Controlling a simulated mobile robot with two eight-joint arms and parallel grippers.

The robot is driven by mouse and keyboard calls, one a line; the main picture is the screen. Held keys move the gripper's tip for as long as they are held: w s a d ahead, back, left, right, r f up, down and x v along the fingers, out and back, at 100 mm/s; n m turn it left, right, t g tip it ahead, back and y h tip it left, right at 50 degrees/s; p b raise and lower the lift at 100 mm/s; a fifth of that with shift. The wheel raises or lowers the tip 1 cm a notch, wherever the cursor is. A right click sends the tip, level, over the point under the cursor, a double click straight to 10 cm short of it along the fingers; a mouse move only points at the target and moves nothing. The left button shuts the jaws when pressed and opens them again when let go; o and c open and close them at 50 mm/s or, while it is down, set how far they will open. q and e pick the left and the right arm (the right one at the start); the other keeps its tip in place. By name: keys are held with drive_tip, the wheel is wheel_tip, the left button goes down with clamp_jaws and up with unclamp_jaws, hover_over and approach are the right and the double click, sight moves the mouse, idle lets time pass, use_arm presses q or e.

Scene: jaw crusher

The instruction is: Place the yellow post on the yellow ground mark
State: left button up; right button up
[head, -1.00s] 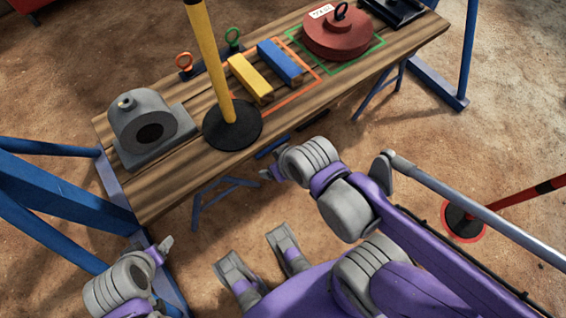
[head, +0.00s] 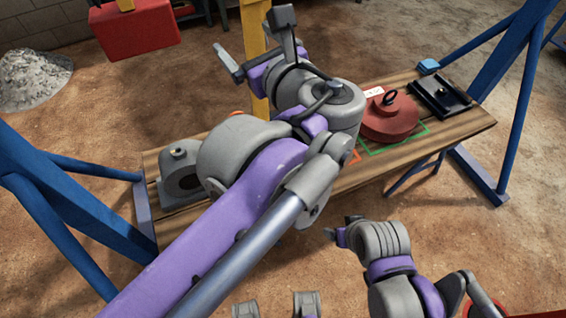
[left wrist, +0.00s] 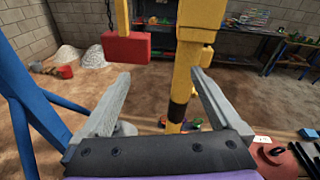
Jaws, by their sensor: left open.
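My left gripper (head: 256,45) is raised above the work table, with its arm crossing from the lower left. Its two fingers are spread, and they also show in the left wrist view (left wrist: 168,90). The yellow post (left wrist: 178,112), with a black band, appears between the fingers in that view, in line with a thicker yellow column. Contact is not visible. In the head view my left arm hides the post and its black base. My right gripper (head: 342,229) is in front of the table; its jaw gap is unclear. No yellow ground mark is visible.
The wooden table (head: 450,133) holds a grey housing (head: 182,172), a red disc (head: 390,118) and a black plate (head: 440,98). A yellow column (head: 256,20) stands behind. A red block (head: 135,32) hangs at upper left. Blue frames (head: 60,215) flank the table.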

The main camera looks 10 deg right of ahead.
sight(252, 11)
use_arm(q)
drive_tip(key=d+r+m+t, duration=0.2)
drive_tip(key=d+r, duration=0.2)
drive_tip(key=r, duration=0.1)
drive_tip(key=shift+m+h, duration=0.3)
drive_tip(key=shift+h, duration=0.1)
drive_tip(key=shift+f+x, duration=0.2)
drive_tip(key=shift+x, duration=1.55)
drive_tip(key=shift+f+x, duration=0.2)
drive_tip(key=shift+x, duration=1.6)
drive_tip(key=shift+f+x, duration=0.2)
drive_tip(key=shift+x, duration=1.55)
clamp_jaws()
drive_tip(key=shift+s+r, duration=0.1)
drive_tip(key=shift+r, duration=0.05)
